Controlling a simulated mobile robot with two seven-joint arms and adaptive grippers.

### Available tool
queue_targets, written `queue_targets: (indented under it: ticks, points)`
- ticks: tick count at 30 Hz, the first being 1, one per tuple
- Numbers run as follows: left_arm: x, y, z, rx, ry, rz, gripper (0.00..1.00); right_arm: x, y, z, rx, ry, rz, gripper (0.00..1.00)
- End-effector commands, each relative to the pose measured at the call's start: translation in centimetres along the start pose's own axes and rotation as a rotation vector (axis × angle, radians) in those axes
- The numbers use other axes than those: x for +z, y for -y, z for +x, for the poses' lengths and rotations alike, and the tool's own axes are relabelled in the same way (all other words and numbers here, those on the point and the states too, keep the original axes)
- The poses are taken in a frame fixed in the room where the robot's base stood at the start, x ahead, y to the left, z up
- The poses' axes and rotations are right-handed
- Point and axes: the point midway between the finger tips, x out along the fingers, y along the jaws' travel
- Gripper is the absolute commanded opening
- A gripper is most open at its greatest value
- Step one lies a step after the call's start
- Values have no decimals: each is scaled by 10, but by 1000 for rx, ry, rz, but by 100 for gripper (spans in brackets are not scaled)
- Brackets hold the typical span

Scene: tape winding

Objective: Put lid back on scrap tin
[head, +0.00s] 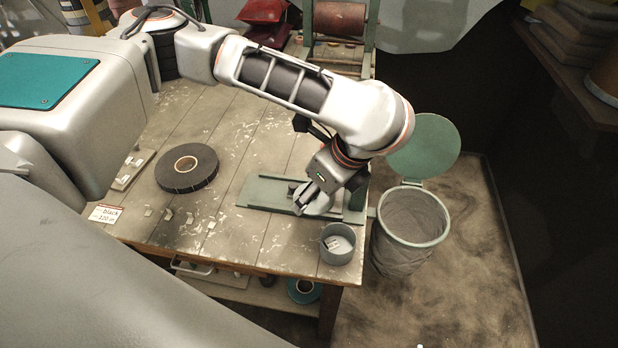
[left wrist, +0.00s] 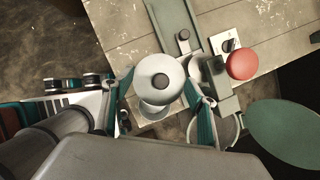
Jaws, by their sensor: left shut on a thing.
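My left gripper (head: 306,203) is shut on a pale round lid with a dark knob (head: 321,205), held over the green metal fixture on the bench. In the left wrist view the lid (left wrist: 157,95) sits between the two teal fingers of the gripper (left wrist: 162,88), its grey knob facing the camera. The scrap tin (head: 338,257) is a small grey open cylinder near the bench's front right corner, with pale scraps inside. The lid is apart from the tin, behind and left of it in the head view. My right gripper is not in view.
A green-rimmed bin (head: 410,243) with its green lid raised stands right of the bench. A black tape roll (head: 187,168) lies left on the bench (head: 240,245). A red knob (left wrist: 242,64) shows beside the green fixture (left wrist: 186,30) in the left wrist view.

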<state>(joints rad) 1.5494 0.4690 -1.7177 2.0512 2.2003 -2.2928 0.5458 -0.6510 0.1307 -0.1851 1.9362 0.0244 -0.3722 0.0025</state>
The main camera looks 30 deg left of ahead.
Motion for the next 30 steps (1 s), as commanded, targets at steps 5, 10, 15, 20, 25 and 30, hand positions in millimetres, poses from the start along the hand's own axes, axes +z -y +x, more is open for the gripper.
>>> queue_targets:
  ticks: [5, 10, 15, 20, 25, 30]
  points:
    - [-24, -2, 3, -166, -7, 400, 43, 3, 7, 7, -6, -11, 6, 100]
    - [-38, -3, 1, -297, -9, 709, 43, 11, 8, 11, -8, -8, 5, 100]
    - [-48, -3, -2, -404, -10, 966, 43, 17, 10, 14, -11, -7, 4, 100]
    - [-54, -3, -4, -492, -11, 1175, 43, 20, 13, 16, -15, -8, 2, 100]
    - [-59, -2, -6, -577, -13, 1379, 43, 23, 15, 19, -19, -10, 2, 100]
    - [-61, -1, -6, -659, -14, 1577, 43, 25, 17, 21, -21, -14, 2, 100]
